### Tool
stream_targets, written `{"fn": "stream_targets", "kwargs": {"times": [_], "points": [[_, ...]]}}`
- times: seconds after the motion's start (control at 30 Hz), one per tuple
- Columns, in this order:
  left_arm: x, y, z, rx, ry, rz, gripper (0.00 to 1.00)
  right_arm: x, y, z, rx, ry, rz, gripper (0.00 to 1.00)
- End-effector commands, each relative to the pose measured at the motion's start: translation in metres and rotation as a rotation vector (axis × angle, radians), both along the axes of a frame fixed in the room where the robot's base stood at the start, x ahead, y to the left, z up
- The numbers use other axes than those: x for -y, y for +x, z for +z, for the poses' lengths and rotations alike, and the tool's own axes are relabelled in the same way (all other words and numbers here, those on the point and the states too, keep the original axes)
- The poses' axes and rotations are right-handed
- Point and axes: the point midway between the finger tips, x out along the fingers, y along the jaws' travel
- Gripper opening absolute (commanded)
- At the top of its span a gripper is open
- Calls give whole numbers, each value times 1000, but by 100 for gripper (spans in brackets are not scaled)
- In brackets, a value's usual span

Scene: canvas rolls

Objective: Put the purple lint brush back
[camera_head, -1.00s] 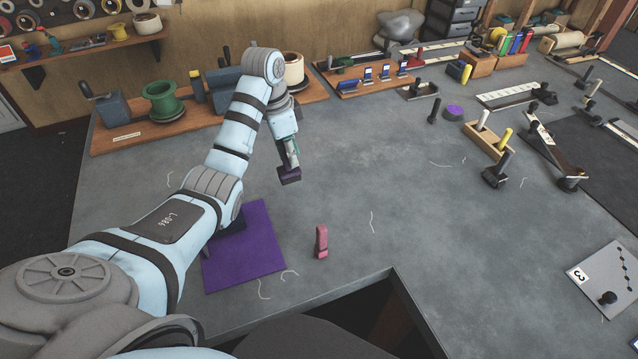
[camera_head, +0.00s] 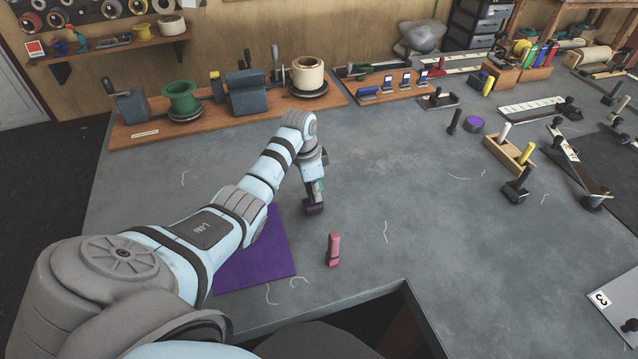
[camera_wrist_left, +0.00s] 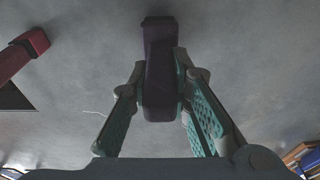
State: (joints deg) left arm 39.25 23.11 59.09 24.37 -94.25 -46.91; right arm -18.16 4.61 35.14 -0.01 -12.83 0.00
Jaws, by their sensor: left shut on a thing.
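My left gripper (camera_head: 314,190) is shut on the purple lint brush (camera_head: 314,207) and points down over the grey bench. In the left wrist view the dark purple brush (camera_wrist_left: 160,65) sits between the two teal-padded fingers and sticks out past their tips. I cannot tell whether its lower end touches the bench. My right gripper is out of view.
A wooden board (camera_head: 140,130) with a green spool (camera_head: 181,100) and grey blocks runs along the back. Tool racks and a wooden block with handles (camera_head: 508,150) stand to the right. A notch cuts the front edge. The bench middle is clear.

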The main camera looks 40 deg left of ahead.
Motion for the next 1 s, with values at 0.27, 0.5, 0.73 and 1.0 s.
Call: {"fn": "stream_targets", "kwargs": {"times": [0.27,0.5,0.73,1.0], "points": [[-1,1,1,1,0,2,32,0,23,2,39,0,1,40],[0,2,1,0,0,1,38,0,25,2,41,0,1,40],[-2,0,19,4,2,2,38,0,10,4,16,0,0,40],[-9,-10,90,5,2,2,38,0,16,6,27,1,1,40]]}}
